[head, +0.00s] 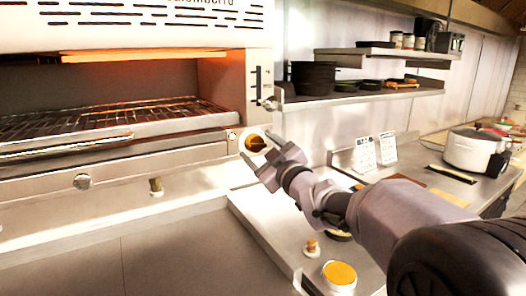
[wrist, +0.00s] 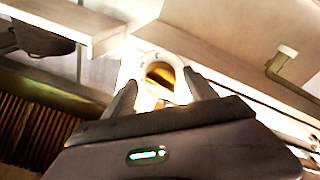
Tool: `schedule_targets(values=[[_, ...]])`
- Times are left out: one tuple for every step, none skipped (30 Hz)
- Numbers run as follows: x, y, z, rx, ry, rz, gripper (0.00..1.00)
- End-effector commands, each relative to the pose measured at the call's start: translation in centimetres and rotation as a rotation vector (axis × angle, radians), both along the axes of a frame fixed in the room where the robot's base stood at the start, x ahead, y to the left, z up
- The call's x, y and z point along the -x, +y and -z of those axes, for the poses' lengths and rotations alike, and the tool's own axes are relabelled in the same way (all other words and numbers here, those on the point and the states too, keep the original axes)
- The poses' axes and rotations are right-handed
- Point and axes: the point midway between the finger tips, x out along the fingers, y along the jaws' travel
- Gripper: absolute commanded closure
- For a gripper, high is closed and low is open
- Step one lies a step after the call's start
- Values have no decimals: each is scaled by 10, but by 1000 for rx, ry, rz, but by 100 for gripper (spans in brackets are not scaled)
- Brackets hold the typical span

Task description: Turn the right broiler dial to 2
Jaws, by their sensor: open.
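The right broiler dial (head: 255,142) is a brass-coloured knob on a pale round plate at the right end of the broiler's front. In the wrist view the dial (wrist: 160,76) sits ahead, between my two fingertips. My gripper (head: 262,158) is open right in front of the dial; its fingers (wrist: 160,88) stand on either side of the knob in the wrist view. I cannot tell whether they touch it. The dial's number marks are too small and bright to read.
The broiler's rack (head: 110,125) glows above and left of the dial. A small knob (head: 156,187) sits on the lower front. A shelf with dark pans (head: 313,78) is at right. A counter with a large pot (head: 470,150) and a yellow-topped container (head: 340,274) lie right and below.

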Motion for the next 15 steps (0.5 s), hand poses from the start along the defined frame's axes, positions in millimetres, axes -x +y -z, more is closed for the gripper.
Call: schedule_targets(values=[[2,-2,0,0,1,1,35],[4,-3,0,0,1,1,35],[8,-6,1,0,0,1,35],[13,-9,1,0,1,2,35],[18,-13,2,0,1,2,35],[27,-18,3,0,1,3,35],[34,-23,3,0,1,2,35],[42,-29,4,0,1,3,35],[53,-35,5,1,0,3,35],[62,-41,7,1,-1,4,35],[71,-47,8,0,0,4,35],[82,-54,9,0,-1,5,35],[90,-60,11,0,1,4,35],[98,-64,12,0,-1,5,35],[107,-71,13,0,-1,5,35]])
